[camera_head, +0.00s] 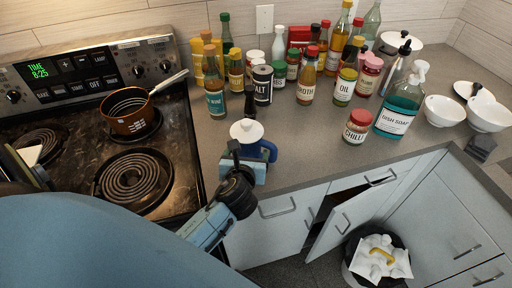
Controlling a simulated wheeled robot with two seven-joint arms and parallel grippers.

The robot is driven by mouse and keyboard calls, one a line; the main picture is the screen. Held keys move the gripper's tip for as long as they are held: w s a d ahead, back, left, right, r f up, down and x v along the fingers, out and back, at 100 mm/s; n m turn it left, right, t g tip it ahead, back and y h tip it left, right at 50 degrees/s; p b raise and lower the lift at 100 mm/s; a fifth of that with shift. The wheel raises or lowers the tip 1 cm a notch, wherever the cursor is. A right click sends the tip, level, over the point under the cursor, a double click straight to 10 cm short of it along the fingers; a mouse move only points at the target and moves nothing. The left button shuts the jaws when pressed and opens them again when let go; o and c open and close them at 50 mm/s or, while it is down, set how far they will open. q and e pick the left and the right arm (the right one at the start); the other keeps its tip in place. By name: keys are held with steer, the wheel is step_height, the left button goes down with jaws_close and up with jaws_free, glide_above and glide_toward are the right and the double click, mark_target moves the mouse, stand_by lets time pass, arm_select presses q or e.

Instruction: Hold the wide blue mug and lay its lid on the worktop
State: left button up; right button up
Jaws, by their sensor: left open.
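The blue mug (264,153) stands on the grey worktop just right of the stove, near the front edge. Its handle points right. A white lid (246,130) with a knob sits on top of it. My left gripper (241,162) is open at the mug's front left side. The gripper and wrist hide much of the mug's lower front, so I cannot tell whether a finger touches it. My right gripper is not in view.
A coil stove (180,160) with a copper pan (130,112) lies left. Several bottles and jars crowd the back. A chilli jar (357,127) and dish soap (398,108) stand right. Bare worktop (308,150) lies right of the mug. A cabinet door (345,222) below is ajar.

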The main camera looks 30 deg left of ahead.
mark_target(246, 123)
arm_select(q)
steer(key=shift+x, duration=1.1)
steer(key=x, duration=0.2)
steer(key=shift+w+a+f+b, duration=0.15)
steer(key=shift+a+f+b, duration=0.1)
steer(key=shift+b, duration=0.05)
steer(key=shift+w+a+f, duration=0.2)
steer(key=shift+w, duration=0.2)
steer(key=c, duration=0.8)
steer(key=shift+r, duration=0.25)
step_height(246, 123, up, 10)
steer(key=p, duration=0.2)
steer(key=shift+f+p, duration=0.15)
steer(key=shift+p, duration=0.15)
steer(key=o, duration=0.5)
steer(key=c, duration=0.9)
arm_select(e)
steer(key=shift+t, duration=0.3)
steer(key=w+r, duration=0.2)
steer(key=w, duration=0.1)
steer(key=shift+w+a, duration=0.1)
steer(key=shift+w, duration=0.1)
